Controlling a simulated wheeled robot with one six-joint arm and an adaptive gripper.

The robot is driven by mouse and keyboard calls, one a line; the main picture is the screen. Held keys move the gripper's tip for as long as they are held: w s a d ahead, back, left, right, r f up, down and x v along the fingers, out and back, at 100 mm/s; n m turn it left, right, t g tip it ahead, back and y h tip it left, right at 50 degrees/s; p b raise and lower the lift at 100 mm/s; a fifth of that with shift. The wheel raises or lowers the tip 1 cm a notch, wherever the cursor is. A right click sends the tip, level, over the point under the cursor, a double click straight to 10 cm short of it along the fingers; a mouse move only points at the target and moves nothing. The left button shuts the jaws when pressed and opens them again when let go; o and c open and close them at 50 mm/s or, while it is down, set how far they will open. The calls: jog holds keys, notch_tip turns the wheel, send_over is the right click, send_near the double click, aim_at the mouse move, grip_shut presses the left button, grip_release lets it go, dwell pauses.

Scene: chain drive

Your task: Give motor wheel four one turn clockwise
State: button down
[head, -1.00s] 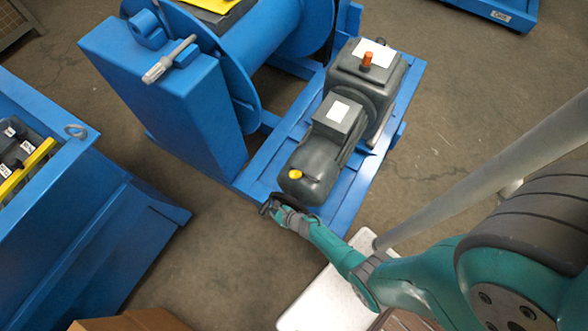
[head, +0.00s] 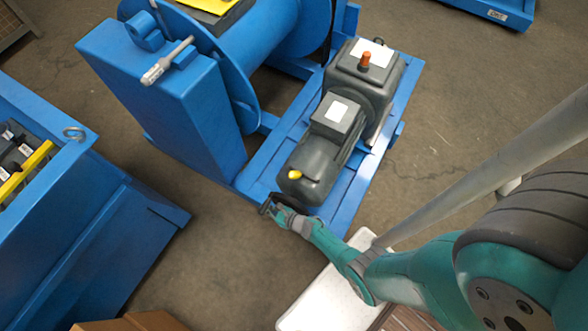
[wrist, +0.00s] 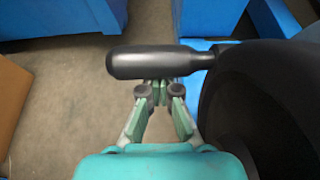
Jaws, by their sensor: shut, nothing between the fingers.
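The grey motor (head: 318,165) with a yellow plug stands on a blue frame in the head view. In the wrist view a large black wheel (wrist: 255,95) fills the right side. A black handle (wrist: 150,62) sticks out leftward from beside its rim and lies across the picture. My gripper (wrist: 160,92) points at the handle from just below it in the picture; whether it touches cannot be told. Its fingers are together with nothing between them. In the head view my gripper (head: 274,212) is at the near end of the motor. No wheel number is legible.
A blue cabinet (head: 80,210) is at the left. A cardboard box (wrist: 12,100) lies left in the wrist view. Floor between is open.

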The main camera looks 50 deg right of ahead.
jog(key=shift+r+t, duration=0.5)
jog(key=shift+t, duration=0.2)
dwell(0.6)
dwell(1.4)
